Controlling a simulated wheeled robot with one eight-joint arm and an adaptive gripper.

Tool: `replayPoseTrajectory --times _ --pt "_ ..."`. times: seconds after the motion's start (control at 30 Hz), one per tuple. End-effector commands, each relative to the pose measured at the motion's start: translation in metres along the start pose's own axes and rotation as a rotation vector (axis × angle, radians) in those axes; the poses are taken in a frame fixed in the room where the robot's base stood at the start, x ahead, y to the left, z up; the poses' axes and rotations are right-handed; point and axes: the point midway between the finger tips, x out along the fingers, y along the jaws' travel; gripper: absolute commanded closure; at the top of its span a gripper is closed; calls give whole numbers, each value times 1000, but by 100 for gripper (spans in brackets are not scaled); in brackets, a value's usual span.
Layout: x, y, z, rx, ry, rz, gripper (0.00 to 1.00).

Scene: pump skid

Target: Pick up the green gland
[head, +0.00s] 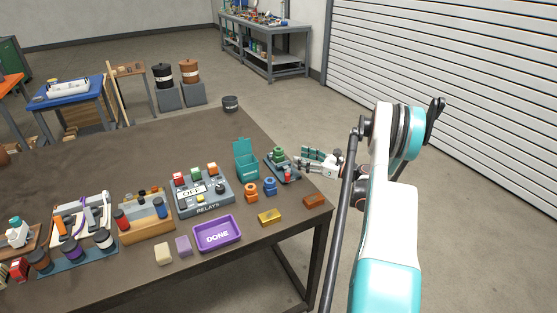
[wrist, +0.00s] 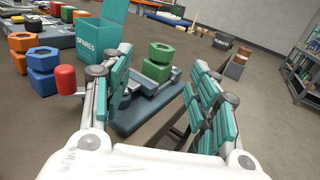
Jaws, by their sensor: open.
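The green gland (head: 278,155) is a hex-topped piece standing upright on a small blue-grey base (head: 291,178) at the table's right edge. In the wrist view the gland (wrist: 158,61) shows between and beyond my open fingers, with a grey fitting partly in front of it. My gripper (head: 309,155) is open and empty, just right of the gland in the head view. In the wrist view its teal-padded fingers (wrist: 160,82) spread to either side of the gland, apparently without touching it. The lower part of the gland is partly hidden.
A red-capped post (head: 287,173) stands close beside the left finger. The teal SPARES box (head: 246,165), blue gland (head: 269,187) and orange gland (head: 251,193) stand left of the base. A purple DONE tray (head: 217,248) lies nearer the front. Bare tabletop lies behind.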

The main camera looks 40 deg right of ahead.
Motion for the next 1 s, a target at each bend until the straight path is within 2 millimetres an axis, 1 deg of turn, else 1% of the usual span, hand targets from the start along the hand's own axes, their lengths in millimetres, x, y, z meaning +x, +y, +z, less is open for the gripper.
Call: replayPoseTrajectory --times 0.03,0.1,0.2,0.3,0.57,0.67,0.83,0.9,1.0 --pt "12 1 -2 0 0 4 45" --pt "26 1 -2 1 -1 3 45" --pt "43 0 -2 1 -1 2 45" --pt "55 0 -1 1 -1 1 45" --pt "69 0 0 2 -1 0 45" --pt "80 -2 -1 2 -2 1 45" --pt "105 -3 -2 2 -1 1 45" --pt "112 -3 -1 2 -1 0 45" --pt "115 -3 1 2 -2 0 45"
